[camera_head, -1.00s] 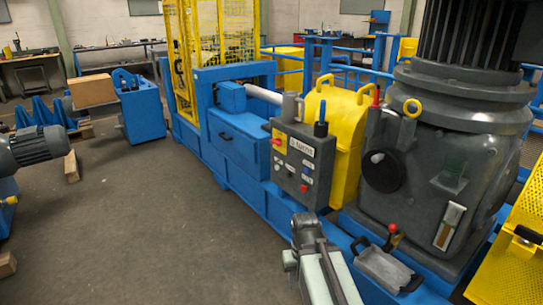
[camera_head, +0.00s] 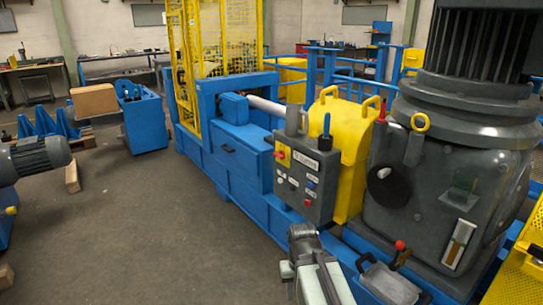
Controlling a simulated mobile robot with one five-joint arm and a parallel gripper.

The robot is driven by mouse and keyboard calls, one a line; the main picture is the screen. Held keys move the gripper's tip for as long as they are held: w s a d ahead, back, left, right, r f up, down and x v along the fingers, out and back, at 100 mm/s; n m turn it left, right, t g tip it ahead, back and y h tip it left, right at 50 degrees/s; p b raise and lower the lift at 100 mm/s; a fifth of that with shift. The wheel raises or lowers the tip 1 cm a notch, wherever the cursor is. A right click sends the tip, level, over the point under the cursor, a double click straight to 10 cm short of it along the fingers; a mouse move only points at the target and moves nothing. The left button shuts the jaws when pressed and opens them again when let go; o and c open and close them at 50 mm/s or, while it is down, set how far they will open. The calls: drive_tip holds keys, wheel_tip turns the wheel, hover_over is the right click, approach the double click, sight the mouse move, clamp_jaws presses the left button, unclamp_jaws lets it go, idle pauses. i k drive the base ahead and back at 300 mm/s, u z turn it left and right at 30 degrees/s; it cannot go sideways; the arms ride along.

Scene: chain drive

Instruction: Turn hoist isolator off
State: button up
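A grey control panel (camera_head: 296,186) stands at the front of the blue machine frame. At its upper left is a red rotary knob on a yellow plate (camera_head: 281,155), which looks like the isolator. The knob's exact position is too small to tell. Below and right of it are a label and several small buttons. My arm (camera_head: 315,270) rises from the bottom edge, in front of and below the panel, apart from the knob in the picture. My gripper's fingers cannot be made out.
A yellow cover (camera_head: 351,150) and a large grey motor housing (camera_head: 440,190) stand right of the panel. A red-knobbed lever (camera_head: 400,247) and grey pedal (camera_head: 388,281) are low right. Grey floor (camera_head: 150,240) on the left is open.

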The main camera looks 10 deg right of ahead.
sight(281, 155)
drive_tip(key=u, duration=0.7)
drive_tip(key=i, duration=1.2)
drive_tip(key=u, duration=1.05)
drive_tip(key=i, duration=0.85)
drive_tip(key=z, duration=0.3)
